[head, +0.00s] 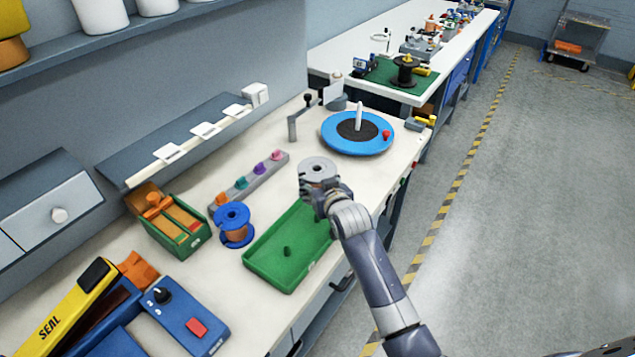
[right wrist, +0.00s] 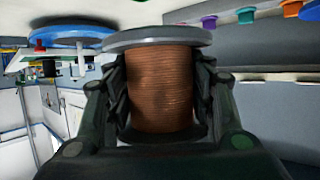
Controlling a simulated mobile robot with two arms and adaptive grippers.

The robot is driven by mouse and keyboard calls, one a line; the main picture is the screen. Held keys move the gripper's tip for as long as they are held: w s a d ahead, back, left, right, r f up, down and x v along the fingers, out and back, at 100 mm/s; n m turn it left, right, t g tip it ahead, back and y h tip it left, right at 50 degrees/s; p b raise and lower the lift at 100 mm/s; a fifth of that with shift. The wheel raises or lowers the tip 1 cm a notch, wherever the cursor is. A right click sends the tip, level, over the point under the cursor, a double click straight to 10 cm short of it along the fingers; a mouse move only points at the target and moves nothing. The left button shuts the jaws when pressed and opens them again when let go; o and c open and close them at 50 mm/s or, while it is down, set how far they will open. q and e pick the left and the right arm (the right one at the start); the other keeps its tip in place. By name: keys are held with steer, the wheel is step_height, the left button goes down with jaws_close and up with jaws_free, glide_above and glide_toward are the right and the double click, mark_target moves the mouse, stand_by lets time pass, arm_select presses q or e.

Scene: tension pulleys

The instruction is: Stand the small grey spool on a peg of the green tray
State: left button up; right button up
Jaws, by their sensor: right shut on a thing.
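The small grey spool (head: 318,169), wound with copper wire, is in my right gripper (head: 322,200). In the right wrist view the fingers close on both sides of the spool (right wrist: 163,90), with its grey flange beyond them. The green tray (head: 262,274) lies on the workbench. One dark green peg (head: 287,252) stands up bare in its near half. My right gripper and the spool are over the far end of the tray and hide that part. I cannot tell the gap between spool and tray. My left gripper is not in view.
A blue spool (head: 233,222) stands just left of the tray. Beyond are a blue turntable (head: 345,140) with an upright spindle and a grey strip with coloured knobs (head: 243,190). A green box (head: 190,235) and a blue control box (head: 192,318) stand at left.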

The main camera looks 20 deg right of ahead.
steer(key=shift+r, duration=0.2)
steer(key=shift+f, duration=0.45)
steer(key=shift+f+b, duration=0.5)
steer(key=shift+f, duration=0.6)
steer(key=shift+p, duration=0.3)
stand_by(0.4)
steer(key=shift+f, duration=0.15)
steer(key=shift+f+b, duration=0.85)
steer(key=shift+f, duration=0.5)
stand_by(0.6)
steer(key=shift+f, duration=0.2)
